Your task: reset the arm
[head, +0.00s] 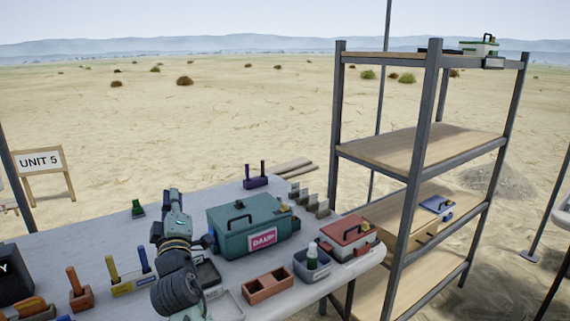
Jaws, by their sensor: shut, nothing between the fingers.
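My arm rises from the bottom of the head view over the table (100,232), left of the teal case. My gripper (174,203) is at its far end, small in the picture, shut and empty. It is above the tabletop, apart from the objects as far as I can tell. The teal case (240,223) with a black handle and a pink label stands closed to its right. A small green object (138,208) lies to its left. My arm hides part of the table and of a grey tray (207,272).
A red-lidded box (349,231), a grey bin (312,265) with a bottle, and a brown divided tray (268,285) crowd the right side. Upright tools in holders (80,298) stand at left. A metal shelf (420,150) stands right of the table. The table's back left is clear.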

